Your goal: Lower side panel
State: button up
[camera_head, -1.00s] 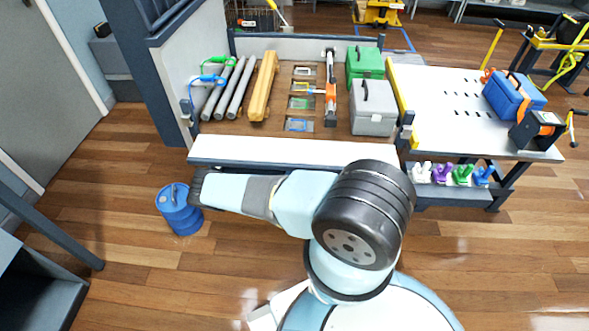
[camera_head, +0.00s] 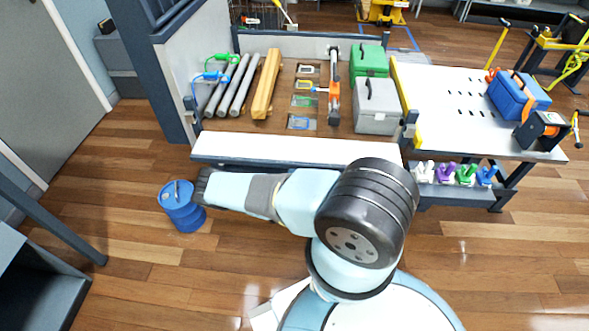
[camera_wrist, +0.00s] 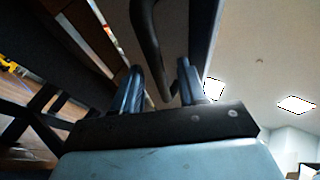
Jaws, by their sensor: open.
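The side panel (camera_head: 290,149) is a long pale strip with a dark underside along the near edge of the load bed in the head view. Whether it stands up or lies tilted is hard to tell. My gripper (camera_head: 202,186) is in front of its left end, with the fingers mostly hidden. In the wrist view, my gripper (camera_wrist: 160,85) is open. A dark curved bar (camera_wrist: 147,40), perhaps a handle, runs into the gap between the two fingers. Contact with the fingers cannot be made out.
A blue drum (camera_head: 181,207) stands on the floor close to my gripper's left. The bed holds grey pipes (camera_head: 237,88), a yellow beam (camera_head: 266,85), a grey case (camera_head: 377,108) and a green case (camera_head: 369,62). A white perforated table (camera_head: 450,100) adjoins at right. Floor ahead is clear.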

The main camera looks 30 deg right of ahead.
jog(key=s+a+f, duration=0.1)
jog(key=s+a, duration=0.4)
jog(key=a, duration=0.6)
jog(key=shift+a, duration=0.35)
